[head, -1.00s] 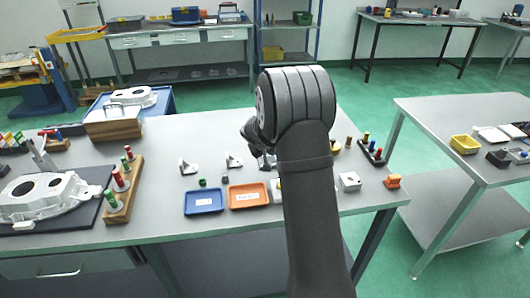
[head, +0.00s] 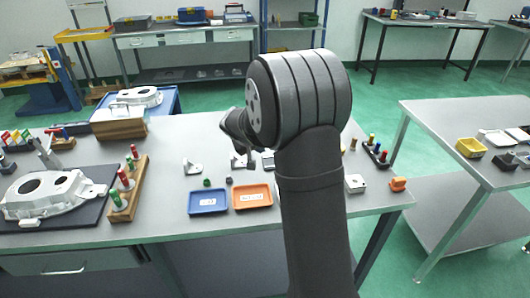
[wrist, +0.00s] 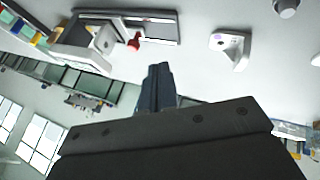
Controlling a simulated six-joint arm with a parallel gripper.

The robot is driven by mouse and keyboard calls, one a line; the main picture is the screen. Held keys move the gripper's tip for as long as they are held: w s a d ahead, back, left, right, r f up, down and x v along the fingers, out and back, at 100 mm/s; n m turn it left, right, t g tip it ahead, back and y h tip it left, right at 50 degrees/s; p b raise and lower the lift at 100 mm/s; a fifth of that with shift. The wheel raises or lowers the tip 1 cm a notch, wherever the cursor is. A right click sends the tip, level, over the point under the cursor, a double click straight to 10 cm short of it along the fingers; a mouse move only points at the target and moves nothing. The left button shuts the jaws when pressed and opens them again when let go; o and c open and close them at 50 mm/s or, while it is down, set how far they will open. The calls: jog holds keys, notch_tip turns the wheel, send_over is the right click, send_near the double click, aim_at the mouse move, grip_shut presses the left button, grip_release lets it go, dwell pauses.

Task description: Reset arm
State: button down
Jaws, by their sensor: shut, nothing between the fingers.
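My arm rises in the front middle of the head view and hides part of the bench. In the wrist view my gripper (wrist: 157,88) shows its two dark fingers together, with nothing between them. In the head view the fingers cannot be made out clearly; the dark wrist sits above the bench, near a small metal bracket (head: 238,161). Another bracket (head: 193,166) stands to its left. The wrist view also shows a white bracket with a hole (wrist: 230,47), apart from the fingers.
A blue tray (head: 209,211) and an orange tray (head: 252,205) lie near the front edge. A wooden rack (head: 128,198) and a large casting (head: 45,196) are at left. A white block (head: 355,183) and an orange piece (head: 398,184) are at right. Floor separates the right table (head: 460,135).

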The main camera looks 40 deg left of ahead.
jog(key=shift+v, duration=0.95)
jog(key=x, duration=1)
jog(key=shift+w+d, duration=0.6)
jog(key=shift+w, duration=0.3)
jog(key=shift+w+d, duration=0.3)
jog(key=shift+w, duration=0.25)
jog(key=c, duration=2.1)
grip_release()
